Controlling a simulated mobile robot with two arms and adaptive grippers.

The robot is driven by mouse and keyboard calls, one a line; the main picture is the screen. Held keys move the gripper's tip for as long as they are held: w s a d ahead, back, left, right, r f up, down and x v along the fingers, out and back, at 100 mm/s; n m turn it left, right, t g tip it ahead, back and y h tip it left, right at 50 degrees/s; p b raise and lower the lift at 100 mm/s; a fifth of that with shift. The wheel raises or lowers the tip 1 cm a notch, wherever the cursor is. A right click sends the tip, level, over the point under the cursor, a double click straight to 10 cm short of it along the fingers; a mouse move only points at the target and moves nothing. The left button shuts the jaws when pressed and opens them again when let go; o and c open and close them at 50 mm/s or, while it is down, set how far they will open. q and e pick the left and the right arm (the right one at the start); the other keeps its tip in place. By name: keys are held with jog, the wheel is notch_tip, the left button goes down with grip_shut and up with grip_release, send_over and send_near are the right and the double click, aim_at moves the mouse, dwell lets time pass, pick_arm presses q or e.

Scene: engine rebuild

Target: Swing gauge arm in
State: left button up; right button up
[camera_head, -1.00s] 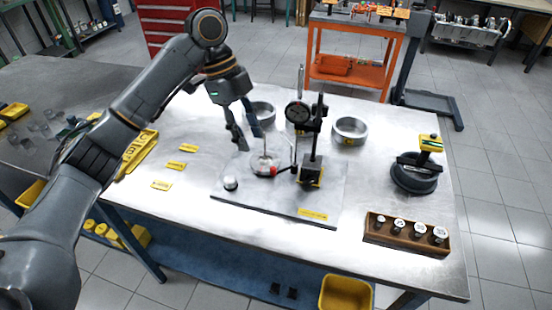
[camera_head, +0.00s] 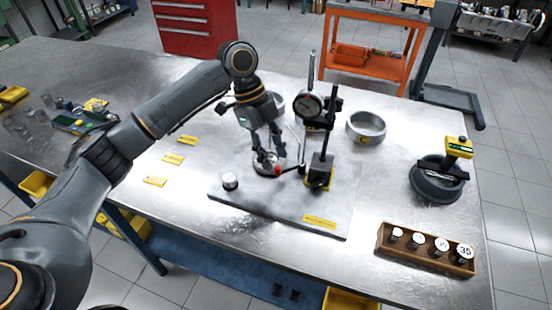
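The gauge stand has a dark upright post (camera_head: 329,130) on a block base (camera_head: 320,171), with a round dial gauge (camera_head: 309,106) on its left side. A thin arm with a red knob (camera_head: 277,171) sits low, left of the block, by a small round metal piece (camera_head: 262,165) on the grey plate (camera_head: 270,203). My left gripper (camera_head: 268,158) points down just above the red knob and the round piece, its fingers apart. It partly hides the round piece; I cannot tell whether a finger touches the knob. My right gripper is not in view.
A small white-topped cylinder (camera_head: 229,181) stands on the plate's left. Metal rings (camera_head: 366,127) are behind the stand. A dark round part with a yellow-topped tool (camera_head: 437,180) stands at right. A wooden tray (camera_head: 425,250) holds several labelled cylinders. Yellow tags (camera_head: 173,159) lie left.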

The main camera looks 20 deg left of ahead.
pick_arm(q)
jog(key=shift+s+d+f, duration=0.15)
jog(key=shift+d+f, duration=0.1)
jog(key=shift+f, duration=0.35)
jog(key=shift+d+f, duration=0.1)
jog(key=shift+f, duration=0.25)
jog(key=shift+d+f, duration=0.1)
jog(key=shift+f, duration=0.2)
jog(key=shift+c, duration=0.6)
grip_shut()
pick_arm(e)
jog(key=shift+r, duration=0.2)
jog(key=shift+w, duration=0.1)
